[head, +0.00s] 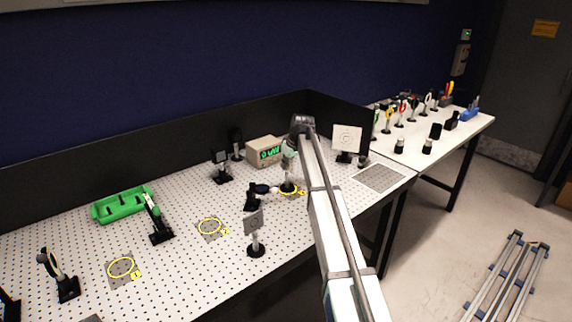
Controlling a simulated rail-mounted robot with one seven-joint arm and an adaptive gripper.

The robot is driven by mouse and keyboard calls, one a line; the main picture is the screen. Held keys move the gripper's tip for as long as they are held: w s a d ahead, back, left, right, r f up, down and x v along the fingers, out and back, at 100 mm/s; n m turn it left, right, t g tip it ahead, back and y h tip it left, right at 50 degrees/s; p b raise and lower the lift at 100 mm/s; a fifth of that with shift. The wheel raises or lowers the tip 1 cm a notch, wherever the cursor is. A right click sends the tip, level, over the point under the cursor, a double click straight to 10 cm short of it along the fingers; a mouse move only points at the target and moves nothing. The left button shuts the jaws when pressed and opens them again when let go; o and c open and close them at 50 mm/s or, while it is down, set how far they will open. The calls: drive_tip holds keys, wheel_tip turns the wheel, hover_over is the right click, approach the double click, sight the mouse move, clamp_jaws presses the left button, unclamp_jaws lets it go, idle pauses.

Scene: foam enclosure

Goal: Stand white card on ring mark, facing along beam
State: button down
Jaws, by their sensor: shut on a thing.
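My gripper (289,166) points down over the far right part of the perforated board. It is shut on a post-mounted piece (287,187), whose dark round base sits at the yellow ring mark (297,193). The gripper hides most of this piece, so I cannot tell whether it is the white card or which way it faces. A white square card with a faint ring pattern (347,138) stands upright on a black base to the right. A grey square plate (254,223) stands on a post nearer the front, apart from my gripper.
Two more yellow ring marks (210,226) (122,268) lie to the left. A green tray (122,204), a meter with green digits (266,151) and several black mounts surround them. A dark low wall backs the board. A side table (465,127) holds several tools.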

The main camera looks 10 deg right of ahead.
drive_tip(key=c, duration=1.3)
unclamp_jaws()
drive_tip(key=shift+f, duration=0.1)
drive_tip(key=b+v, duration=0.2)
drive_tip(key=v, duration=1)
drive_tip(key=shift+b, duration=0.3)
